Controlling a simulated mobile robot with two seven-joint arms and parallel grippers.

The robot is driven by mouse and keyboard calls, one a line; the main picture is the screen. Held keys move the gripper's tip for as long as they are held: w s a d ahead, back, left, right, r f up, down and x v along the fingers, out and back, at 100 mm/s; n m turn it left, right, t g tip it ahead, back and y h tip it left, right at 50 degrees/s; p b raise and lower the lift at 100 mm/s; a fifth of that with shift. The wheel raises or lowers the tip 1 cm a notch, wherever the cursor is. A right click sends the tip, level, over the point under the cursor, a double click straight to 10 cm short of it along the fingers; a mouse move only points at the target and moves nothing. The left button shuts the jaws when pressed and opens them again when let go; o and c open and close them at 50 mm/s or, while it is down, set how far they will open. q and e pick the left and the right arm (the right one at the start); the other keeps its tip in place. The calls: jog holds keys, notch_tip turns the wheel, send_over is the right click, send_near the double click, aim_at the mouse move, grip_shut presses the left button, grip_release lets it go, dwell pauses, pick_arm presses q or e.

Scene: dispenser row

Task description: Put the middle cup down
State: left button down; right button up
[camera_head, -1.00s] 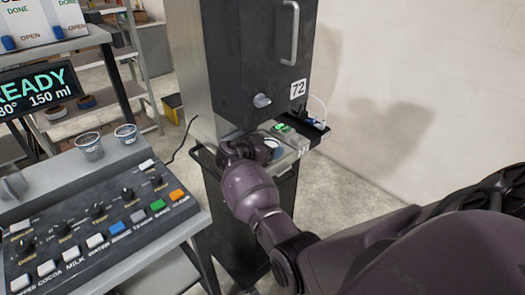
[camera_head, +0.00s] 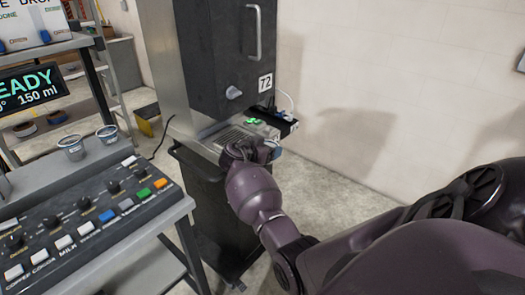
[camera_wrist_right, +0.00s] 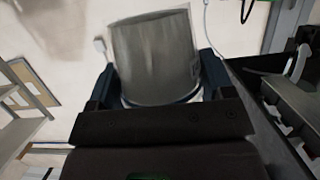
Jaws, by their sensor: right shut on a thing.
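My right gripper (camera_head: 262,150) is at the front right edge of the dispenser's drip tray (camera_head: 215,143), seen from behind its wrist. In the right wrist view it is shut on a grey cup (camera_wrist_right: 155,55), which sits between the two dark blue fingers. In the head view my wrist hides most or all of this cup. Two other small grey cups, one nearer (camera_head: 71,148) and one farther (camera_head: 107,134), stand apart on the grey ledge at left. My left gripper is out of view.
A dark dispenser cabinet (camera_head: 222,55) marked 72 stands above the tray, with a small device with green lights (camera_head: 254,121) beside it. A button panel (camera_head: 85,225) and a READY display (camera_head: 33,92) are at left. Open floor lies right of the dispenser.

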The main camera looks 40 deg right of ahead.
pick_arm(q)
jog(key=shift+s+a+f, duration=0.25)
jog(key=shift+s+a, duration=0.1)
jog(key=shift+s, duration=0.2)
pick_arm(e)
jog(key=shift+s+d, duration=0.1)
jog(key=shift+s, duration=0.4)
jog(key=shift+w, duration=0.1)
jog(key=shift+w+n+t, duration=0.25)
jog(key=shift+n+t, duration=0.15)
jog(key=w+a+r+n+t+y, duration=0.3)
jog(key=a+r+n+t+y, duration=0.45)
jog(key=a+r, duration=0.7)
jog(key=s+a+f+n+t+y, duration=0.2)
jog(key=s+a+f+n+y, duration=0.15)
jog(key=s+a, duration=0.4)
jog(key=s+a+f+n+t+y, duration=0.25)
jog(key=s+a+n, duration=0.25)
jog(key=a, duration=0.6)
jog(key=shift+y, duration=0.45)
jog(key=s+f, duration=0.3)
jog(key=shift+d+f, duration=0.1)
jog(key=shift+f, duration=0.2)
